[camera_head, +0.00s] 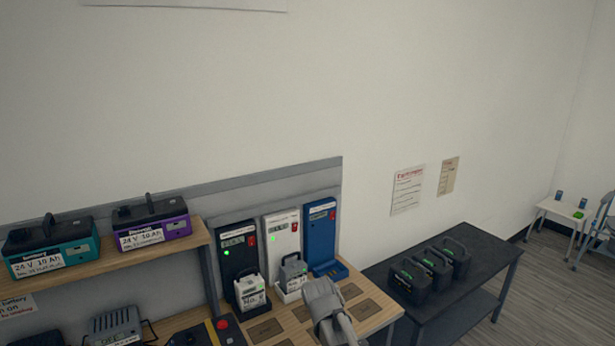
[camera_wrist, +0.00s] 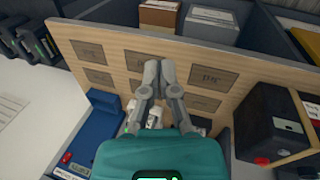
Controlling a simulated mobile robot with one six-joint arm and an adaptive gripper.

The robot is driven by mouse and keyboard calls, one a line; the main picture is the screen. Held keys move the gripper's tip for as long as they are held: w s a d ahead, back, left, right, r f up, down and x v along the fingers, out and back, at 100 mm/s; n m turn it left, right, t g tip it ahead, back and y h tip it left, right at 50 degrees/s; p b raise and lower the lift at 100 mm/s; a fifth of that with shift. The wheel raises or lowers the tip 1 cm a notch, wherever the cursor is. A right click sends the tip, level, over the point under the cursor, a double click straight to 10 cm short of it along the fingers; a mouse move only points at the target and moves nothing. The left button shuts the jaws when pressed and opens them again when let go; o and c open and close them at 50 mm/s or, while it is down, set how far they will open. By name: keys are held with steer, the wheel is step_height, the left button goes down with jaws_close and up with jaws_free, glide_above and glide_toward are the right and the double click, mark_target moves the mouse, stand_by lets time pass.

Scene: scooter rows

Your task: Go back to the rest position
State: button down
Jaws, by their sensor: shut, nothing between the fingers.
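My gripper (camera_wrist: 160,68) shows in the wrist view with its two grey fingers together and nothing between them. It is over the wooden bench top (camera_wrist: 125,75) with its marked dark squares. In the head view a grey part of my arm (camera_head: 326,305) rises in front of the chargers, over the bench. The fingertips cannot be made out clearly there.
Black, white and blue chargers (camera_head: 320,232) stand along the bench; batteries sit at the black and white ones. A shelf (camera_head: 160,246) at left holds teal and purple batteries. A dark table (camera_head: 480,242) at right holds three black batteries.

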steer(key=s+d+m+g+y, duration=0.2)
steer(key=s+d+m, duration=0.5)
steer(key=s+d, duration=0.2)
steer(key=shift+s+d+f+y, duration=0.2)
steer(key=shift+d+f+y, duration=0.15)
steer(key=shift+d, duration=0.3)
steer(key=shift+a, duration=0.15)
